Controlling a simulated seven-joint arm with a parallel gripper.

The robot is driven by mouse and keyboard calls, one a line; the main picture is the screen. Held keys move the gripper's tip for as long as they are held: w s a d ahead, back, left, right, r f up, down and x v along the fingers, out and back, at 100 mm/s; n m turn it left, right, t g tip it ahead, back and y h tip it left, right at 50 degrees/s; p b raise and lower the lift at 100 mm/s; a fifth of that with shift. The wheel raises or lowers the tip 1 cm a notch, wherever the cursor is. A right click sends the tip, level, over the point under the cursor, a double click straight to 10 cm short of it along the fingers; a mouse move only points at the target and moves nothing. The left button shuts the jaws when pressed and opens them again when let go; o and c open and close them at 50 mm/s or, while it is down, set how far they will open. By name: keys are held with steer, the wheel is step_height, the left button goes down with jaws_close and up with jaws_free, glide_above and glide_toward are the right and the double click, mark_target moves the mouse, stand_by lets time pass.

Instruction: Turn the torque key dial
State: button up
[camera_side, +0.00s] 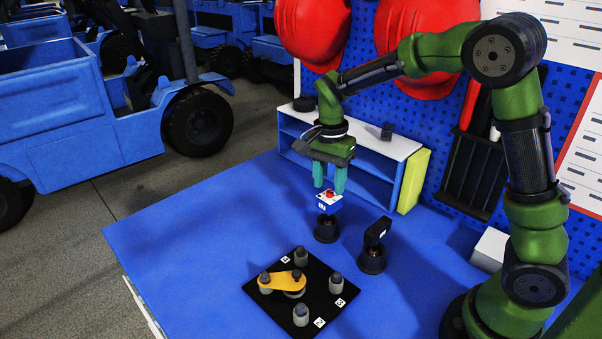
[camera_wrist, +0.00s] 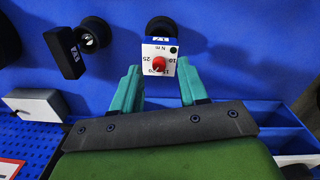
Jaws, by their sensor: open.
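The torque key dial is a small white and blue block with a red knob (camera_wrist: 158,64) and printed numbers around it, marked N m. In the side view the red knob (camera_side: 329,193) faces up, on the block (camera_side: 327,205) above a dark round base (camera_side: 326,230). My gripper (camera_side: 331,183) points down with its teal fingers just above the block. In the wrist view my gripper (camera_wrist: 162,72) is open, with one finger on each side of the knob and block. I cannot tell whether the fingers touch them.
A second dark block on a round base (camera_side: 373,258) stands to the right. A black board (camera_side: 262,297) with grey posts and a yellow arm (camera_side: 283,281) lies in front. A white and blue shelf (camera_side: 368,149) stands behind. The blue table (camera_side: 190,240) is clear at left.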

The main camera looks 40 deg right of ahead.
mark_target(333, 201)
step_height(333, 201, up, 16)
steer(key=shift+w+f, duration=0.2)
steer(key=shift+f, duration=0.05)
steer(key=s+a+f+n+t, duration=0.1)
steer(key=s+n+t, duration=0.1)
steer(key=s+n, duration=0.2)
steer(key=s+a+f+n+t+y, duration=0.1)
steer(key=s+a+f+n+t, duration=0.1)
steer(key=s, duration=0.5)
steer(key=s+a+f+n+t+y, duration=0.1)
steer(key=s+n+t, duration=0.2)
steer(key=s+n, duration=0.2)
steer(key=shift+s+a+f+n+t, duration=0.3)
steer(key=shift+s+a+f, duration=0.05)
steer(key=shift+s, duration=0.35)
